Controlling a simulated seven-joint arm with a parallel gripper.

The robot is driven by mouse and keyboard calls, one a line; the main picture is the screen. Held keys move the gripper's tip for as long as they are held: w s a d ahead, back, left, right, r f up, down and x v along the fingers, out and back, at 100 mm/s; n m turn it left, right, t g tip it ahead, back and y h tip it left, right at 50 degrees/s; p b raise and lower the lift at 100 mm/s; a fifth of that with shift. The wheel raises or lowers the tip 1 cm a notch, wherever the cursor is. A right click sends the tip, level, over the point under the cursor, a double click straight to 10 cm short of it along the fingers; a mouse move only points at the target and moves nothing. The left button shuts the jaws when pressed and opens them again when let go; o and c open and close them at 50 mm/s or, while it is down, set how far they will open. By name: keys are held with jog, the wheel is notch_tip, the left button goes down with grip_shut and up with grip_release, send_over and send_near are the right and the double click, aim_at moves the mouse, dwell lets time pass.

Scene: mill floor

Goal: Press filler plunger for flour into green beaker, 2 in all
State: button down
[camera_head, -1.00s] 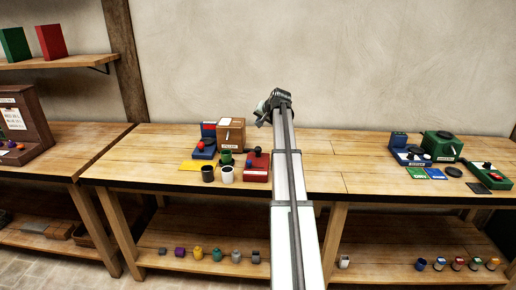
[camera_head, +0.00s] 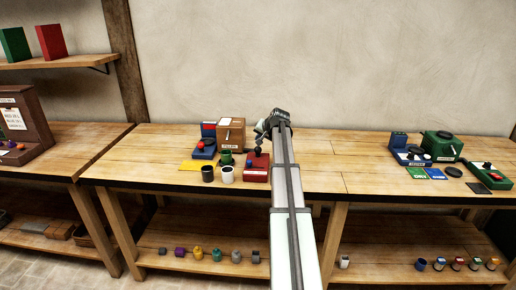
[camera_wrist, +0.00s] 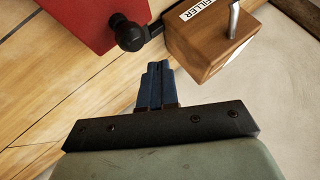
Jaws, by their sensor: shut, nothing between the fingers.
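The filler (camera_head: 231,132) is a brown wooden box with a label on the left part of the bench. It also shows in the wrist view (camera_wrist: 205,45), at upper right. The green beaker (camera_head: 226,158) stands in front of the filler in the head view and is out of the wrist view. My gripper (camera_head: 259,133) is to the right of the filler, apart from it. Its blue fingers (camera_wrist: 157,85) are shut together and empty.
A red device (camera_head: 256,174) with a black knob (camera_wrist: 127,33) is close to my gripper. Black (camera_head: 207,174) and white (camera_head: 227,175) cups stand at the front. A blue device (camera_head: 204,150) is left of the filler. The bench middle is clear.

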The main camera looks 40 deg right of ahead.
aim_at(259, 148)
jog(key=shift+f, duration=0.55)
jog(key=shift+f, duration=0.2)
dwell(1.7)
jog(key=shift+f, duration=0.25)
jog(key=shift+f, duration=0.95)
dwell(1.3)
jog(key=shift+r, duration=1.4)
jog(key=shift+r, duration=0.15)
jog(key=shift+r, duration=2.35)
